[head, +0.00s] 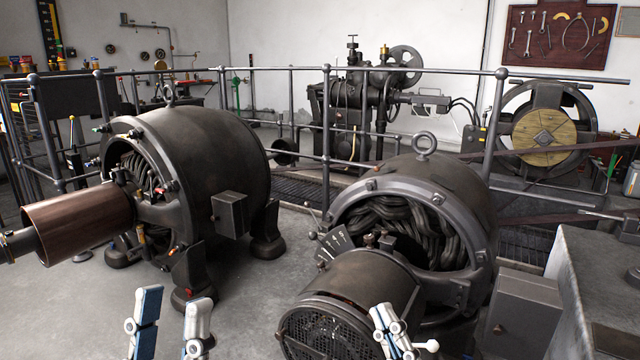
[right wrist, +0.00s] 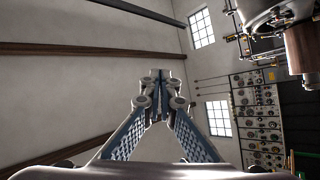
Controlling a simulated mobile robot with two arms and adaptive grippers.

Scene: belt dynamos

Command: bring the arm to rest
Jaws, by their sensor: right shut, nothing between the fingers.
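My left gripper (head: 171,312) is at the bottom edge of the head view, left of centre. Its two blue and white fingers point up and stand apart, with nothing between them. My right gripper (head: 390,328) is at the bottom edge, right of centre, in front of the right dynamo's end. In the right wrist view its fingers (right wrist: 157,82) meet at the tips and are empty. Most of both arms is out of view.
A large dynamo (head: 205,150) with a copper-brown pulley (head: 78,226) stands at the left. Another dynamo (head: 445,190) stands close at the right, beside a grey box (head: 525,310). Railings (head: 400,69) run behind. Clear floor (head: 262,270) lies between the dynamos.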

